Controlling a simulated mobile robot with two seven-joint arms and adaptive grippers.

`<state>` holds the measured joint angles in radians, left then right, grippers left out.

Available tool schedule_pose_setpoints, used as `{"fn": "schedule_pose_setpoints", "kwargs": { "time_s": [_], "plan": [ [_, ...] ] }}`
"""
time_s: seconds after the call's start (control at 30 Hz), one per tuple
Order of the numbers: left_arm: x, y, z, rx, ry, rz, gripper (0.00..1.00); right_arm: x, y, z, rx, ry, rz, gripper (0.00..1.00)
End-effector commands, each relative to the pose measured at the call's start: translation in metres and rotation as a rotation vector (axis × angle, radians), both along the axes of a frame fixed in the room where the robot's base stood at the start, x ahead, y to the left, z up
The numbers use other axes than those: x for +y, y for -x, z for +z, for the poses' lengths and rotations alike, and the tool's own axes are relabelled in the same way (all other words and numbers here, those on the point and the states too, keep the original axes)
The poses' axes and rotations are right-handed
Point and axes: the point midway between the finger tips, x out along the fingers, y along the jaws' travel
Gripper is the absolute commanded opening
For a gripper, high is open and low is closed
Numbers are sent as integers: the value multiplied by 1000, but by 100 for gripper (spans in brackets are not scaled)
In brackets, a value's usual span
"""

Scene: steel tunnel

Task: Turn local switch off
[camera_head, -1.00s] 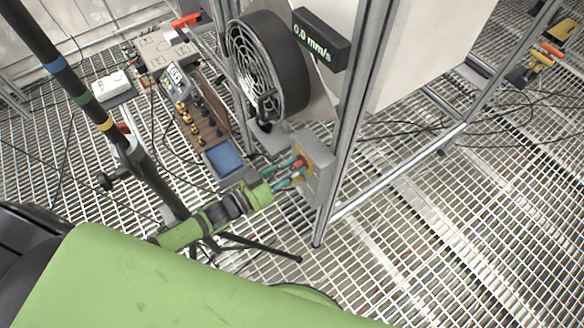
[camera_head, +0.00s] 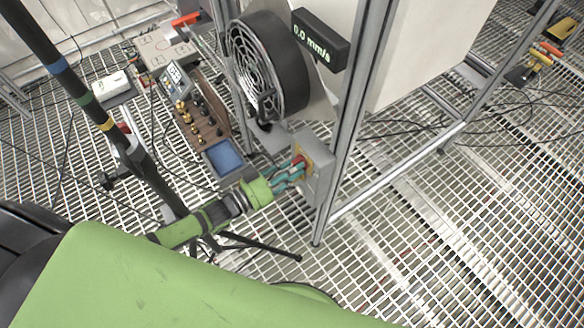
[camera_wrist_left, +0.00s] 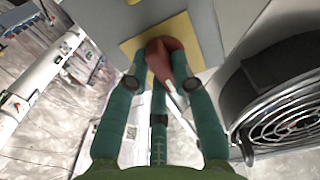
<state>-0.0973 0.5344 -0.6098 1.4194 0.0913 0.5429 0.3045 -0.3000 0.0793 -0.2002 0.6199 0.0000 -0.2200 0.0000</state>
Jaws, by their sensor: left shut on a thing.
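The local switch is a red handle (camera_wrist_left: 165,62) on a yellow plate (camera_wrist_left: 130,45), mounted on a grey box (camera_head: 318,178) on the metal frame. My left gripper (camera_head: 298,172) reaches it from the left with its teal fingers. In the left wrist view, the fingers (camera_wrist_left: 162,75) close around the red handle from both sides, with a third finger below. The handle's lower end points down and slightly right in that view. The fingers hide part of the handle in the head view. My right gripper is not in view.
A parts board with a blue tray (camera_head: 223,157) and a tripod pole (camera_head: 85,92) stand to the left.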

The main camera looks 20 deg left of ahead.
Motion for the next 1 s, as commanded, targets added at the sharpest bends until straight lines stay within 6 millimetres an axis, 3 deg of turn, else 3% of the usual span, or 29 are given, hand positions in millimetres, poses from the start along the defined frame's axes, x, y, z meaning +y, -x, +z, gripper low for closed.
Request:
{"fn": "schedule_pose_setpoints", "kwargs": {
  "time_s": [0.17,0.2,0.23,0.27,0.67,1.0],
  "plan": [
    [0,0,-1,4,2,1,0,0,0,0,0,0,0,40],
    [0,0,-1,4,2,1,33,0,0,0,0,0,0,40],
    [0,0,-1,4,2,1,45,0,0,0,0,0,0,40],
    [0,0,-1,4,2,1,49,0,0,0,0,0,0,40],
    [3,4,-1,3,0,1,49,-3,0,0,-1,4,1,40],
    [43,56,-2,7,-1,1,49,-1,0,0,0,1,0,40]
  ]
}}
